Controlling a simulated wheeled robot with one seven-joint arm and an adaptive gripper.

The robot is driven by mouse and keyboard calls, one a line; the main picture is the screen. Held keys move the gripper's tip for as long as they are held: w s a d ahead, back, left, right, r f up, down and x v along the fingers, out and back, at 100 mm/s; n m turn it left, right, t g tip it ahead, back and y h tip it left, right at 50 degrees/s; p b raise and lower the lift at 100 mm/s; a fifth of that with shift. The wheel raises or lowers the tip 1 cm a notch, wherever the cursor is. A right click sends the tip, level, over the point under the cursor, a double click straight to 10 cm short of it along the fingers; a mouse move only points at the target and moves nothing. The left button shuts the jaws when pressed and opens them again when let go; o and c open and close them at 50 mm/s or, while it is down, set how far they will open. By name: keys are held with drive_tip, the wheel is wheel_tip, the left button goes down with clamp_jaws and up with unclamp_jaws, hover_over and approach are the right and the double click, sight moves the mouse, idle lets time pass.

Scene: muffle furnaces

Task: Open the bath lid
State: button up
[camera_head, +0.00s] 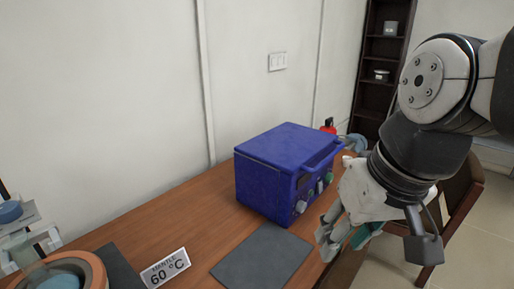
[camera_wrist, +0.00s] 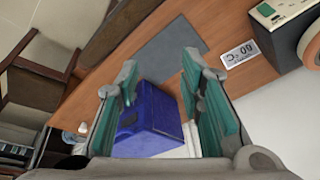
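A blue box-shaped bath (camera_head: 275,165) stands on the wooden table against the wall in the head view. Its top lid (camera_head: 290,143) looks closed, with a bar handle (camera_head: 325,155) along the front edge. Knobs show on its front panel. My gripper (camera_head: 335,245) is in front of the bath and to its right in the picture, apart from it and pointing down. In the wrist view the bath (camera_wrist: 150,120) shows between the two green-padded fingers of my gripper (camera_wrist: 160,75). The fingers are wide apart with nothing held.
A dark grey mat (camera_head: 262,258) lies on the table in front of the bath. A "MANTLE 60 °C" sign (camera_head: 166,268) and a round heating mantle (camera_head: 88,265) are at the lower left. A red object (camera_head: 328,126) stands behind the bath. A chair (camera_head: 460,205) is at the right.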

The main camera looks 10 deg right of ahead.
drive_tip(key=w+d+f+m+y+b, duration=0.15)
drive_tip(key=w+y, duration=0.25)
drive_tip(key=w, duration=0.8)
drive_tip(key=m+t+y+b, duration=0.5)
drive_tip(key=m+t+b, duration=0.1)
drive_tip(key=m+t, duration=0.25)
approach(331, 154)
drive_tip(key=shift+t, duration=0.35)
drive_tip(key=x, duration=0.3)
drive_tip(key=f+x, duration=0.1)
drive_tip(key=x, duration=0.6)
drive_tip(key=shift+s+a+f, duration=0.25)
drive_tip(key=shift+s, duration=0.05)
drive_tip(key=shift+n, duration=0.3)
clamp_jaws()
